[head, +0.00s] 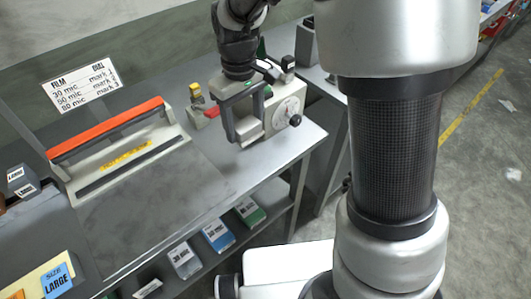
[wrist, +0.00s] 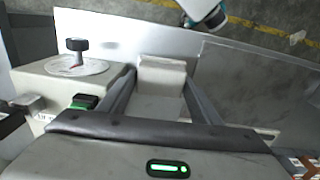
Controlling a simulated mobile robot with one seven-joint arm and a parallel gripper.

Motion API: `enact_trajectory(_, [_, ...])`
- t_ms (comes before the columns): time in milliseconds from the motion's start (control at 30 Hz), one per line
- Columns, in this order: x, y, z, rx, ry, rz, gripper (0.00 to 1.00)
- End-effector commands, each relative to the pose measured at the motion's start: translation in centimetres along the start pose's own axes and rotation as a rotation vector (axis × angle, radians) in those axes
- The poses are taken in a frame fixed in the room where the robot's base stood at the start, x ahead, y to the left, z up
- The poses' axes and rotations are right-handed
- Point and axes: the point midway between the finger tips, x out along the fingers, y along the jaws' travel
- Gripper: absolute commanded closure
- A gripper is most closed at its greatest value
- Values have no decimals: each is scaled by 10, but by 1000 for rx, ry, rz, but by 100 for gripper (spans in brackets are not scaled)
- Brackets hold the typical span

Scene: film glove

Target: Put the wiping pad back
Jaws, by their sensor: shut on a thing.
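My gripper (head: 249,128) is above or at the bench top in the head view, close in front of the grey dial machine (head: 288,106). Its two fingers are shut on a pale block, which looks like the wiping pad (head: 247,127). In the wrist view the pad (wrist: 162,76) sits between the fingertips, with its pale top face and a lower side showing. I cannot tell whether the pad touches the bench top (head: 225,165). The dial machine (wrist: 75,82) stands left of the gripper in the wrist view.
A sealer with an orange bar (head: 105,128) stands on the bench at left. Small boxes (head: 217,235) sit on the lower shelf. The bench between sealer and gripper is clear.

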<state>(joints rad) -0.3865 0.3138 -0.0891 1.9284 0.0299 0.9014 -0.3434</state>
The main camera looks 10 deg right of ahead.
Motion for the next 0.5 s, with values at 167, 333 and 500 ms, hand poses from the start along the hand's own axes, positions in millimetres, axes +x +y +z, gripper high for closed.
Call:
enact_trajectory(167, [4, 4, 3, 30, 1, -4, 63])
enact_trajectory(333, [35, 4, 4, 35, -3, -5, 63])
enact_trajectory(500, [58, 4, 3, 33, 0, -4, 63])
